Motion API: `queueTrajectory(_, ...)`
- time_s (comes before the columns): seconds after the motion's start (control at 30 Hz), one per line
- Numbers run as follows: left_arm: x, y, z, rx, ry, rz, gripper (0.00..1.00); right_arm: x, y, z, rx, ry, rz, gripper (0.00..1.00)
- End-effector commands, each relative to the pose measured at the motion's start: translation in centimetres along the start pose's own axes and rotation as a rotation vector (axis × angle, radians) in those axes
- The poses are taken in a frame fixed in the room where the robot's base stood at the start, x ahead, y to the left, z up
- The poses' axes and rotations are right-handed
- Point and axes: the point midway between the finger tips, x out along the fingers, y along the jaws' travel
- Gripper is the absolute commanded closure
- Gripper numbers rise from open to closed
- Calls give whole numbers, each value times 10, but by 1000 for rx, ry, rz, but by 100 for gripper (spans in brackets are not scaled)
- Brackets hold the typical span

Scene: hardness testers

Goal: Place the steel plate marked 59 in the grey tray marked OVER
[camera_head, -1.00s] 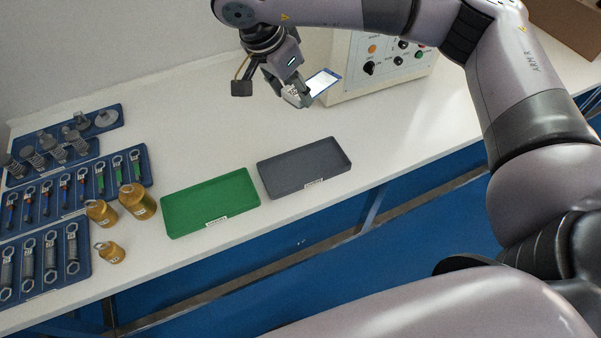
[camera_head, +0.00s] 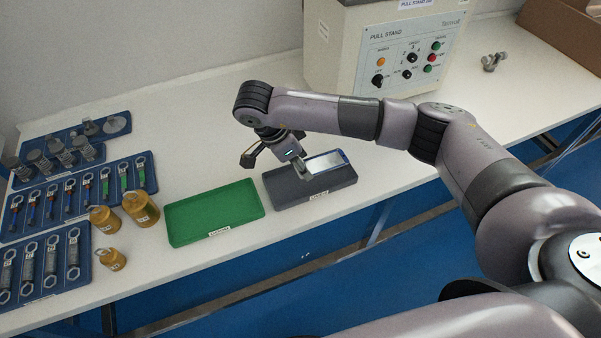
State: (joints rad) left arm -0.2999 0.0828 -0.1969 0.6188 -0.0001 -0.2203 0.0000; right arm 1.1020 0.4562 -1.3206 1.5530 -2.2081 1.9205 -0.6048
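The steel plate (camera_head: 327,161) is a pale, shiny rectangle with a blue edge; no number on it can be read. My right gripper (camera_head: 304,172) is shut on its left end and holds it over the grey tray (camera_head: 290,196), near the tray's back. I cannot tell whether the plate touches the tray floor. The grey tray has a small white label on its front, too small to read. My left gripper is not in view.
A green tray (camera_head: 213,208) stands just left of the grey one. Brass weights (camera_head: 140,208) and blue racks of tools (camera_head: 78,193) fill the left of the white table. A PULL STAND machine (camera_head: 345,60) stands behind.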

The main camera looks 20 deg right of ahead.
Motion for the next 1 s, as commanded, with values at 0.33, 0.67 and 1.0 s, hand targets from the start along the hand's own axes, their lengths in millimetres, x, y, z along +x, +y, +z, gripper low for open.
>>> queueTrajectory(0.33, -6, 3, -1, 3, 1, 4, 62, 33, 1, 14, 1, 1, 3, 93)
queueTrajectory(0.67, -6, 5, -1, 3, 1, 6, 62, 45, 0, 18, 0, 0, -2, 93)
queueTrajectory(1.0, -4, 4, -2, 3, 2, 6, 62, 47, 0, 19, 0, 0, 0, 48)
